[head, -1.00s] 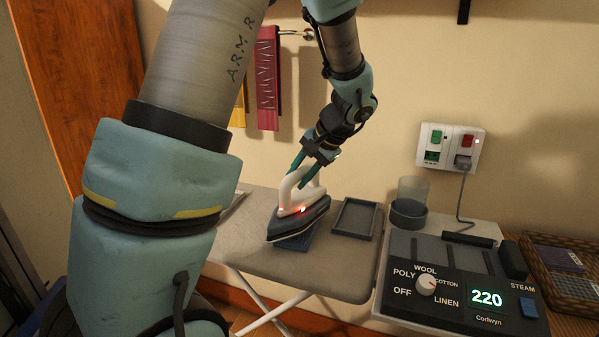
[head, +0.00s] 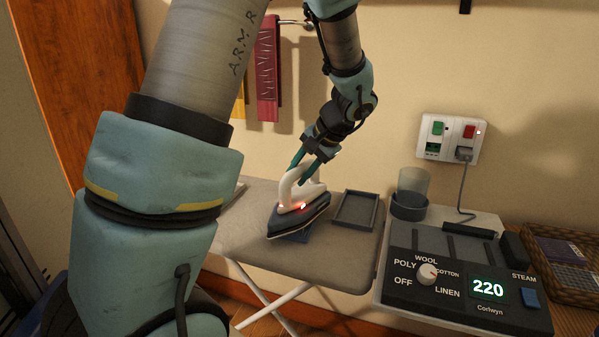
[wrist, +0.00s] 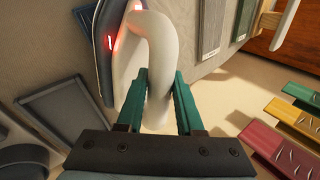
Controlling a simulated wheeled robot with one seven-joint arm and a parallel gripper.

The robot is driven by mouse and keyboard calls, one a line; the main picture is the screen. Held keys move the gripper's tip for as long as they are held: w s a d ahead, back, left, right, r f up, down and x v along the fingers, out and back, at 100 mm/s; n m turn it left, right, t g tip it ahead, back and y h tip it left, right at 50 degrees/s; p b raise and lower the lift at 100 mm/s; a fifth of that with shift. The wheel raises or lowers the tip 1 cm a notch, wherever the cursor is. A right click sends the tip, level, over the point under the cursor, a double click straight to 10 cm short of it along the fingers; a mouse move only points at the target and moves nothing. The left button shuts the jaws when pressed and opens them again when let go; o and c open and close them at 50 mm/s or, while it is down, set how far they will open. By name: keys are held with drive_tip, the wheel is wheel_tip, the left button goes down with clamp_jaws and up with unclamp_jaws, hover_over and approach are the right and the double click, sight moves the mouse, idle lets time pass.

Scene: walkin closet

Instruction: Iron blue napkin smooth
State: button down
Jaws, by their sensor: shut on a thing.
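The iron (head: 300,214) has a white handle, a dark body and a glowing red light. My gripper (head: 307,170) is shut on its handle, and the wrist view shows the green fingers (wrist: 160,88) on both sides of the white handle (wrist: 158,50). The blue napkin (head: 296,237) lies on the grey ironing board (head: 240,240), mostly hidden under the iron. Only its near edge shows. I cannot tell whether the soleplate presses on the cloth or whether creases remain beneath it.
A dark empty tray-like rest (head: 356,210) lies right of the iron. A control panel (head: 465,285) reads 220, its knob near cotton. A cup (head: 410,195) stands behind it and a basket (head: 560,260) is at right.

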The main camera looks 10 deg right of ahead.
drive_tip(key=shift+f+b, duration=0.35)
drive_tip(key=shift+f, duration=0.1)
idle(2.0)
